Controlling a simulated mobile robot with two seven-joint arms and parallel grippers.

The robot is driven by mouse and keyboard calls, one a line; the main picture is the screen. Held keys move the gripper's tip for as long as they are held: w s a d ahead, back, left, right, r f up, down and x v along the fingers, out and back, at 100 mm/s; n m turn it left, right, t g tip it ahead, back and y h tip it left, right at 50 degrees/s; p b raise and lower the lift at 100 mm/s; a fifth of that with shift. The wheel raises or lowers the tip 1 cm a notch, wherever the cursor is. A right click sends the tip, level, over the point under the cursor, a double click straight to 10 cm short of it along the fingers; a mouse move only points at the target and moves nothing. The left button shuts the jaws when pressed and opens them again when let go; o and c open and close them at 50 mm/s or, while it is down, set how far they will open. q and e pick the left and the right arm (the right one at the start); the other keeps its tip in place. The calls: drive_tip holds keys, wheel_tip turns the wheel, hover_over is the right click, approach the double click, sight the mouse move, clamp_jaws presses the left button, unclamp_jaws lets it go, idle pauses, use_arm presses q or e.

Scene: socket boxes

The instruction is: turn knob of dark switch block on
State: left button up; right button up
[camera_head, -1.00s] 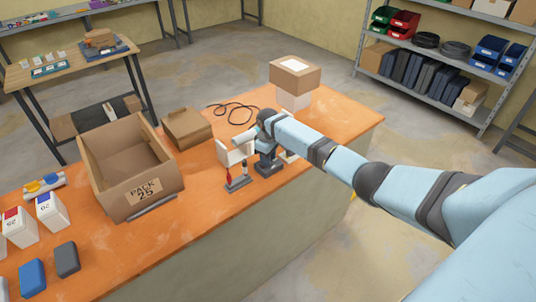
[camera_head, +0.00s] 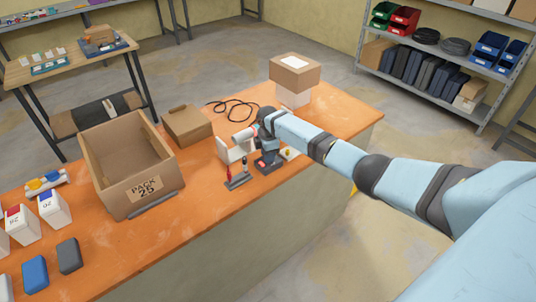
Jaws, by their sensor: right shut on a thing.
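The dark switch block (camera_head: 268,166) stands near the front edge of the orange table, with a small red patch on it. My right gripper (camera_head: 268,150) reaches down over the block from the right and is shut on its knob, which the gripper mostly hides. I cannot read the knob's angle. My left gripper is not in view.
A pale block with a yellow knob (camera_head: 289,153) stands close to the right. A white socket box (camera_head: 232,150) and a small rack with red and dark tools (camera_head: 237,180) stand to the left. An open carton (camera_head: 146,200) is further left.

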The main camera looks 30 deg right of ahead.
drive_tip(key=shift+n, duration=0.7)
drive_tip(key=o, duration=0.9)
drive_tip(key=shift+o, duration=0.2)
wheel_tip(320, 180, up, 14)
drive_tip(key=b, duration=0.1)
